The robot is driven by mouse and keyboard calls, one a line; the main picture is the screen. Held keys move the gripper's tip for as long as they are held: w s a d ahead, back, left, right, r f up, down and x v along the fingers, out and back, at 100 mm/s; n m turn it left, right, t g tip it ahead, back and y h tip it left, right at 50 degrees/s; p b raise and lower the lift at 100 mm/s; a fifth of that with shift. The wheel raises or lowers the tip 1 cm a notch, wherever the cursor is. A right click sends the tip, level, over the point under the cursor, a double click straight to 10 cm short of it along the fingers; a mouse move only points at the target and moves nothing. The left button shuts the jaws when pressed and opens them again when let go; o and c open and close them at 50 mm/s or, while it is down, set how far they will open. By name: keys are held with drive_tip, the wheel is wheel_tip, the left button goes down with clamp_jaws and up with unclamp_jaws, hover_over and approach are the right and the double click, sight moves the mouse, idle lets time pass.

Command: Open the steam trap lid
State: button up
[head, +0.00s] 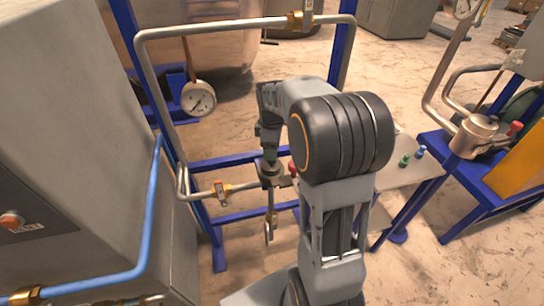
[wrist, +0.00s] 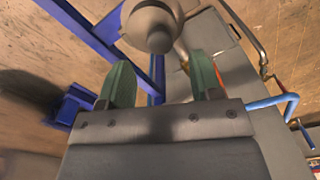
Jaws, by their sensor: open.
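The steam trap (head: 270,172) appears to be the small rounded metal body in the pipe run in the head view, partly hidden behind my arm. A red knob (head: 292,168) shows beside it. In the wrist view a grey rounded metal body (wrist: 152,27), likely the same trap, lies beyond the fingertips, roughly between them and a little left of centre. My gripper (wrist: 162,75) is open with green fingers, and nothing is between them. In the head view my gripper (head: 269,153) points down just above the trap. I cannot tell whether the lid is open or shut.
A blue frame (head: 235,160) carries the grey pipe (head: 240,28), with a pressure gauge (head: 198,98) to the left. A grey cabinet (head: 75,130) and blue pipe (head: 152,200) stand left. A small table (head: 415,175) and another steel vessel (head: 472,137) are right.

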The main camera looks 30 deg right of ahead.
sight(272, 167)
drive_tip(key=shift+f, duration=2.25)
clamp_jaws()
